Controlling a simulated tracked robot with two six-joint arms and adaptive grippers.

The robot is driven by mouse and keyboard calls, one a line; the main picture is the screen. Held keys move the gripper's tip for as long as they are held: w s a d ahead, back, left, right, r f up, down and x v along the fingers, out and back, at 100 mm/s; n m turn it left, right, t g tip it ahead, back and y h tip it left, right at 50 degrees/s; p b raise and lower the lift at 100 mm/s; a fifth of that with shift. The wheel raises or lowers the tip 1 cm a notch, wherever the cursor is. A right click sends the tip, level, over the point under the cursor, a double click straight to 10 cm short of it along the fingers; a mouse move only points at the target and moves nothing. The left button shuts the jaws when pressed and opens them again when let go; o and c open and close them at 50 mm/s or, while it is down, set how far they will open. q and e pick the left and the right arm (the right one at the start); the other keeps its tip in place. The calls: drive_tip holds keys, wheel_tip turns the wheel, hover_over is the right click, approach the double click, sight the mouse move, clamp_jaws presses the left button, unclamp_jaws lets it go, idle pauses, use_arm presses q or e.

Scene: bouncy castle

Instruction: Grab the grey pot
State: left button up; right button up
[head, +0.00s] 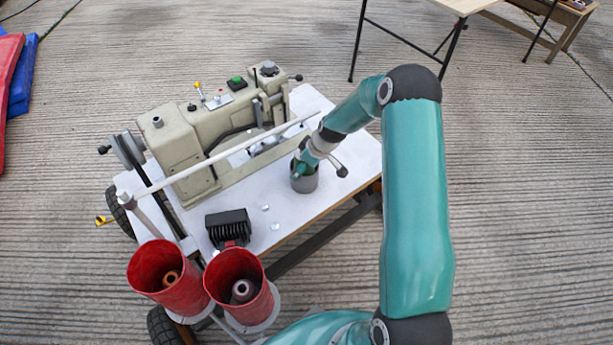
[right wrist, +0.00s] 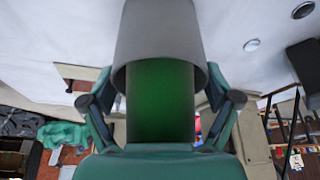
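The grey pot (head: 304,184) stands upright on the white table, with dark green showing inside its rim. In the right wrist view the pot (right wrist: 160,35) fills the upper middle, with a green cylindrical part below its grey rim. My right gripper (head: 320,167) reaches down to the pot from the upper right. In the right wrist view the fingers of the gripper (right wrist: 165,88) stand apart, one on each side of the pot. They are very close to it; contact is not clear. My left gripper is not in view.
The white table (head: 345,150) carries a beige sewing machine (head: 205,135) behind the pot, with a long pale rod in front of it. A black brush-like block (head: 228,224) lies front left. Two red cones (head: 238,280) with spools stand at the near corner. Another table (head: 460,5) is at the back.

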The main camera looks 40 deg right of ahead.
drive_tip(key=c, duration=0.8)
drive_tip(key=shift+c, duration=0.8)
drive_tip(key=shift+r, duration=0.15)
